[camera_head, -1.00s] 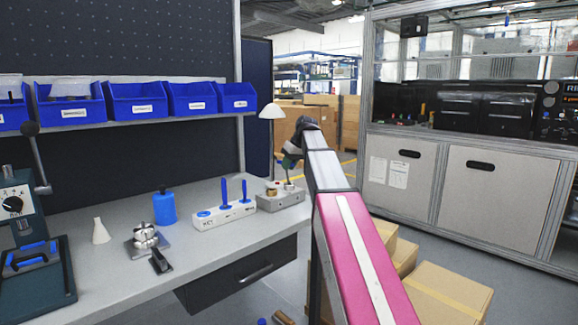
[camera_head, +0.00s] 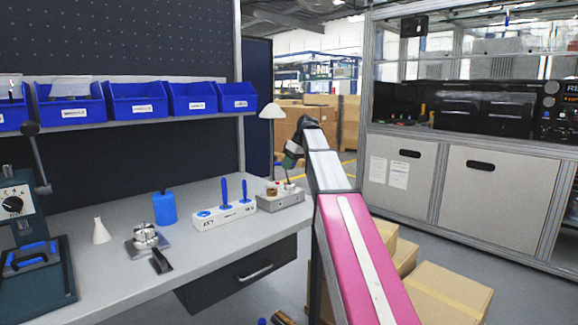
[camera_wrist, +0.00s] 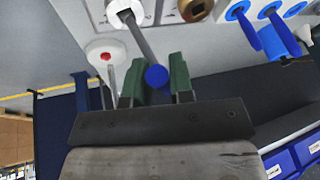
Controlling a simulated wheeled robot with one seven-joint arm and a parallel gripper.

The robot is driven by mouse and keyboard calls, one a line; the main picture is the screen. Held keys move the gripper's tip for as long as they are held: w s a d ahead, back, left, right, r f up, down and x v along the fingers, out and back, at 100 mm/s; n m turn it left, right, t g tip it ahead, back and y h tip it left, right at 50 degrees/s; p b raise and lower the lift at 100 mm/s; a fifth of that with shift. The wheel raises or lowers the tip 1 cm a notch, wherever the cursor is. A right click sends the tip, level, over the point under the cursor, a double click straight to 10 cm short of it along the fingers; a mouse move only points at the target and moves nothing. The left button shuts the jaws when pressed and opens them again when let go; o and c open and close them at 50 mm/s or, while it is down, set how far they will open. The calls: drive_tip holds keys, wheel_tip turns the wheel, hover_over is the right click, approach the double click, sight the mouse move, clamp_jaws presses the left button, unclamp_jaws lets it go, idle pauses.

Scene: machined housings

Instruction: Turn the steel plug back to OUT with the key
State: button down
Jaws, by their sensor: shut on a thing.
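The steel plug (camera_wrist: 117,7) is a pale ring at the top of the wrist view, set in the grey housing (camera_wrist: 160,12). The key (camera_wrist: 144,40) has a grey shaft and a blue end, and its far tip meets the plug; the seating inside is hidden. My gripper (camera_wrist: 158,80) is shut on the key, its green fingers on either side of the blue end. In the head view my gripper (camera_head: 292,158) is above the housing (camera_head: 285,201) at the bench's right end. I cannot read any OUT mark.
A brass plug (camera_wrist: 196,8) sits beside the steel one. A white key rack (camera_head: 224,216) with two upright blue keys stands left of the housing. A white lamp-like cone (camera_head: 271,111) on a thin stem rises close to my gripper. Blue bins (camera_head: 136,100) line the shelf.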

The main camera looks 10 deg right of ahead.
drive_tip(key=shift+w+n+g, duration=0.1)
drive_tip(key=shift+n+g, duration=0.3)
drive_tip(key=shift+n, duration=1)
drive_tip(key=shift+n+g, duration=0.8)
drive_tip(key=shift+n, duration=0.6)
drive_tip(key=c, duration=0.9)
unclamp_jaws()
drive_tip(key=shift+a, duration=0.1)
drive_tip(key=shift+r, duration=0.1)
